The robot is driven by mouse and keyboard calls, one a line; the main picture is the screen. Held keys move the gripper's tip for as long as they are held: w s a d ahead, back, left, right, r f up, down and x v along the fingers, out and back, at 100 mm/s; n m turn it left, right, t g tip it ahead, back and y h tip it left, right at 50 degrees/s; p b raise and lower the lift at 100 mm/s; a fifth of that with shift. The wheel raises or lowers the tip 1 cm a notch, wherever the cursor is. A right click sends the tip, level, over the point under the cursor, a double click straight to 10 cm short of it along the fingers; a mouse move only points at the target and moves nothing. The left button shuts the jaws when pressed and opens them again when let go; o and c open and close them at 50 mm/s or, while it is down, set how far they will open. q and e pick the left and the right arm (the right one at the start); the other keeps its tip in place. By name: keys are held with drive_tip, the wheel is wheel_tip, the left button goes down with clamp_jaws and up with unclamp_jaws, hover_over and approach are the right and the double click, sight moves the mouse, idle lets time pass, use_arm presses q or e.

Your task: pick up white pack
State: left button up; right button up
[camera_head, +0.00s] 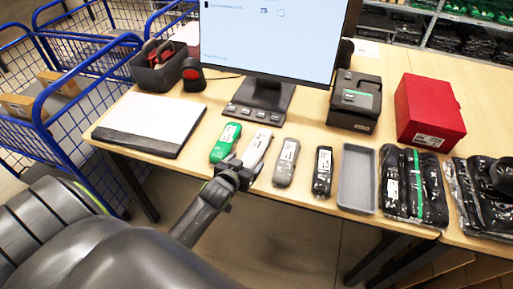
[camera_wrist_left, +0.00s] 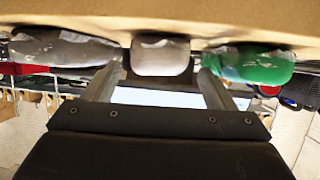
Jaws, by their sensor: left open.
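The white pack (camera_head: 258,146) lies near the table's front edge, between a green pack (camera_head: 226,142) and a grey pack (camera_head: 286,163). My left gripper (camera_head: 238,168) is at the near end of the white pack, at the table edge. In the left wrist view the two fingers of my left gripper (camera_wrist_left: 159,77) are apart, with nothing held between them. The white pack (camera_wrist_left: 160,56) shows end-on just beyond the fingertips, centred between them. Whether a finger touches it, I cannot tell. My right gripper is not in view.
The green pack (camera_wrist_left: 262,64) and grey pack (camera_wrist_left: 66,49) sit close beside the fingers. A black pack (camera_head: 323,171), a grey tray (camera_head: 345,196) and bagged black garments (camera_head: 430,182) lie to the right. A monitor (camera_head: 272,40) stands behind. A blue wire cart (camera_head: 60,120) is at left.

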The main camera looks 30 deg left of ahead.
sight(257, 148)
use_arm(q)
drive_tip(key=shift+x, duration=1.65)
drive_tip(key=shift+c, duration=0.2)
drive_tip(key=c, duration=1)
drive_tip(key=shift+c, duration=0.2)
